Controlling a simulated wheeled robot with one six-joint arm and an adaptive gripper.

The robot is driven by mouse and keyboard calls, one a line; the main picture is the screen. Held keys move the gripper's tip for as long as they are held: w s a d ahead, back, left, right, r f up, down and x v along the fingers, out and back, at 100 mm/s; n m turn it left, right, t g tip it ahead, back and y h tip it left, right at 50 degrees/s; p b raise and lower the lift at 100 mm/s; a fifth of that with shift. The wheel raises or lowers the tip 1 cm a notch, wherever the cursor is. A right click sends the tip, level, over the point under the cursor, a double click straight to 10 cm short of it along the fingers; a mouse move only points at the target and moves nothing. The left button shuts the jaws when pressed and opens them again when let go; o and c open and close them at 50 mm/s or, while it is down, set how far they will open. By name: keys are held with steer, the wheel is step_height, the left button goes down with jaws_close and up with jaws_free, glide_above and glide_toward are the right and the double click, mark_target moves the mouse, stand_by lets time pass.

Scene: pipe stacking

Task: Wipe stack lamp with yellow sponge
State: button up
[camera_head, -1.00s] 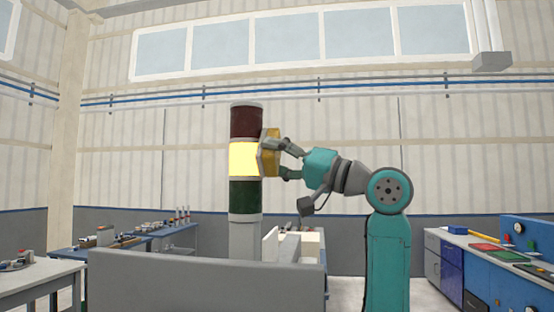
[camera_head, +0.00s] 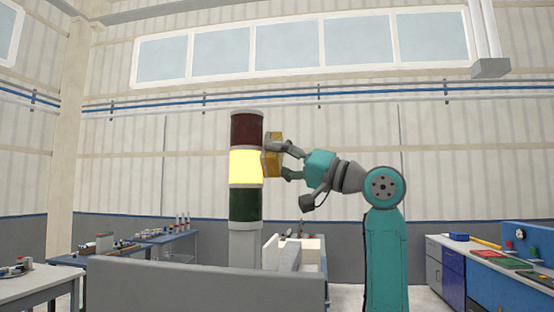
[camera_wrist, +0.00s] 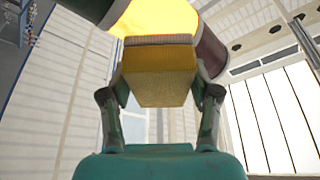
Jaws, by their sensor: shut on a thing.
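The stack lamp (camera_head: 245,168) stands upright left of centre in the head view, with a dark red section on top, a lit yellow one in the middle and a dark green one below. My gripper (camera_head: 277,160) is shut on the yellow sponge (camera_head: 271,153), to the right of the lamp. The sponge is at the height of the lit yellow section and appears to touch its right side. In the wrist view the sponge (camera_wrist: 160,75) sits between both fingers, its darker far edge against the glowing lamp section (camera_wrist: 155,18). The exact contact is hidden.
A grey panel (camera_head: 200,287) stands in front of the lamp's base. Workbenches with small parts (camera_head: 30,280) are at the left. A blue and grey bench (camera_head: 490,275) is at the right. The space above and around the lamp is open.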

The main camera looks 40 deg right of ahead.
steer(key=shift+w+d, duration=0.15)
steer(key=shift+w, duration=0.05)
steer(key=shift+s+d, duration=0.35)
steer(key=shift+s, duration=0.05)
steer(key=shift+s+d, duration=0.75)
steer(key=shift+s, duration=0.25)
steer(key=shift+s+d, duration=0.75)
steer(key=shift+s, duration=0.25)
steer(key=shift+s+d, duration=0.9)
steer(key=shift+s, duration=0.25)
